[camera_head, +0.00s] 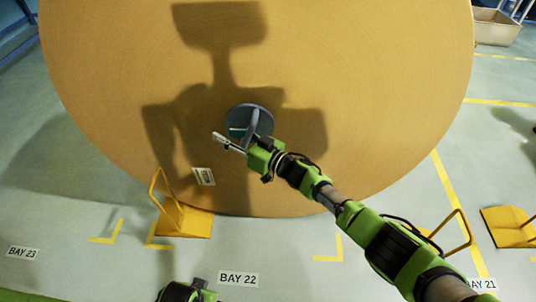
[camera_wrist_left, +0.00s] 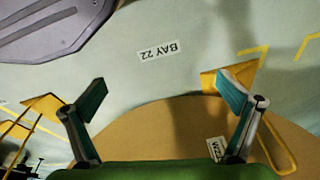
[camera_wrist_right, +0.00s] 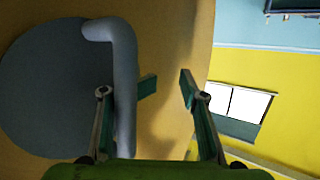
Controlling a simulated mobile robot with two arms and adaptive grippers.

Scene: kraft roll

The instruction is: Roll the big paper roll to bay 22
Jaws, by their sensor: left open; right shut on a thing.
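The big paper roll (camera_head: 380,90) stands on edge, its brown round face filling much of the head view. A grey round hub with a curved handle (camera_head: 252,117) sits at its centre; the handle also shows in the right wrist view (camera_wrist_right: 122,70). My right gripper (camera_head: 238,140) is shut on this handle, though the exact contact is partly hidden. The BAY 22 label (camera_head: 238,279) is on the floor in front of the roll's lower edge. My left gripper (camera_wrist_left: 165,100) is open and empty in front of the roll's lower part.
A yellow chock with a loop handle (camera_head: 185,218) stands by the roll's lower left edge. Another yellow chock (camera_head: 510,226) stands at the right. Yellow corner marks (camera_head: 330,256) lie on the floor. Labels BAY 23 (camera_head: 23,252) and BAY 21 (camera_head: 481,284) lie either side. A bin (camera_head: 494,27) stands behind.

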